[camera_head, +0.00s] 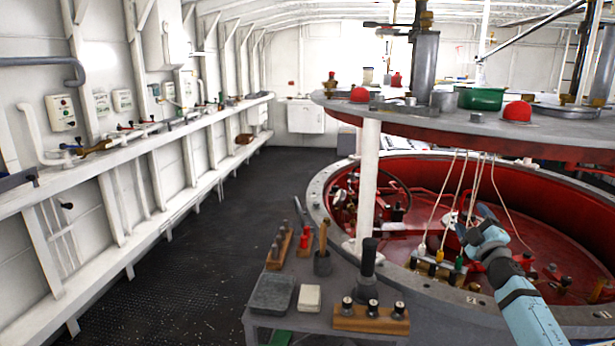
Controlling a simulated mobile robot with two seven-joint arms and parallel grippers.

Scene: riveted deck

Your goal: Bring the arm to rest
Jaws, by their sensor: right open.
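My right arm (530,312) comes in from the lower right, light blue with dark joints. My right gripper (468,218) is open and appears empty, pointing away over the red round well. It shows small and in front of hanging cords, so I cannot tell whether it touches any of them. My left gripper is not in view.
A grey side table (345,276) holds wooden tool blocks, a grey tray (272,294) and a white block (309,298). A white post (368,185) supports the round upper table (455,122). The dark floor (200,275) at left is clear.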

